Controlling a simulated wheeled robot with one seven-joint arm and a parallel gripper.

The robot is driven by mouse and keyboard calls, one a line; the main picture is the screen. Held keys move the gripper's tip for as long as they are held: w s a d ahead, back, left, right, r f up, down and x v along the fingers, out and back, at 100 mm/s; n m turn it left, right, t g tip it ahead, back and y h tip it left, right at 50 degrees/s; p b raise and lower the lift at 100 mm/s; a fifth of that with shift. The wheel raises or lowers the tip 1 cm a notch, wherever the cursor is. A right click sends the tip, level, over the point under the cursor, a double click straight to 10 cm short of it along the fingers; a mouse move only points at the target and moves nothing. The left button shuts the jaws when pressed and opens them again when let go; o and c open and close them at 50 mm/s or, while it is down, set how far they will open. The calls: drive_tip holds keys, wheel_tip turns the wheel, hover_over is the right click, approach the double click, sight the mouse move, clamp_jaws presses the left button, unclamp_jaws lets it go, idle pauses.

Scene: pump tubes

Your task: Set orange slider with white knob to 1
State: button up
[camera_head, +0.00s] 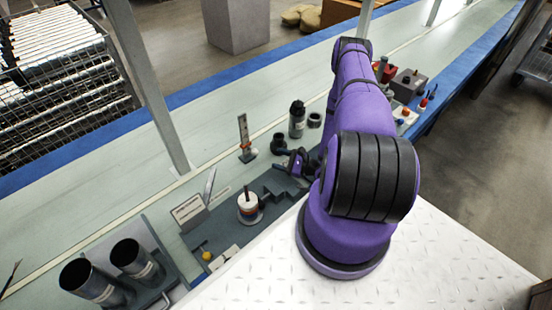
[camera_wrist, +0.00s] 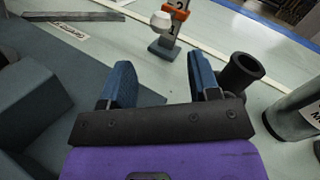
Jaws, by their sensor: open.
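The orange slider (camera_wrist: 177,22) carries a white knob (camera_wrist: 161,20) and sits on an upright marked scale, where a digit 2 shows just above the slider. The scale stands on a small dark base (camera_wrist: 164,50). In the head view the scale (camera_head: 243,128) is a thin upright plate left of my gripper (camera_head: 291,163). In the wrist view my gripper (camera_wrist: 160,62) is open, with two blue fingers apart and nothing between them. The top of the scale is cut off in the wrist view.
A dark hollow cylinder (camera_wrist: 242,71) stands close by the right finger, with a larger bottle (camera_wrist: 296,112) farther right. Stepped grey blocks (camera_wrist: 28,95) are at left. In the head view a ringed post (camera_head: 249,208) and two black cups (camera_head: 96,281) stand at the lower left.

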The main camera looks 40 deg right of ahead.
drive_tip(key=shift+c, duration=0.5)
drive_tip(key=shift+w, duration=0.1)
drive_tip(key=c, duration=0.4)
drive_tip(key=shift+w+r+n+g, duration=0.25)
drive_tip(key=shift+n+g, duration=0.15)
drive_tip(key=shift+n, duration=0.1)
drive_tip(key=c, duration=0.3)
drive_tip(key=w+r+n+g, duration=0.1)
drive_tip(key=n+g, duration=0.1)
drive_tip(key=w+a+r+n+g, duration=0.1)
drive_tip(key=r+n+g, duration=0.1)
drive_tip(key=w+r+n+g+h, duration=0.1)
drive_tip(key=r+n+g, duration=0.1)
drive_tip(key=n, duration=0.1)
drive_tip(key=shift+w+a+r+g, duration=0.15)
drive_tip(key=shift+w+r+g, duration=0.1)
drive_tip(key=shift+g, duration=0.15)
clamp_jaws()
wheel_tip(320, 180, up, 10)
drive_tip(key=r+n+g+h, duration=0.1)
drive_tip(key=n+g+h, duration=0.3)
drive_tip(key=n+h, duration=0.15)
hover_over(256, 150)
drive_tip(key=s+d, duration=0.3)
drive_tip(key=s, duration=0.3)
drive_tip(key=x, duration=1.4)
drive_tip(key=shift+s+a+f, duration=0.1)
drive_tip(key=shift+a+f, duration=0.2)
drive_tip(key=shift+a, duration=0.1)
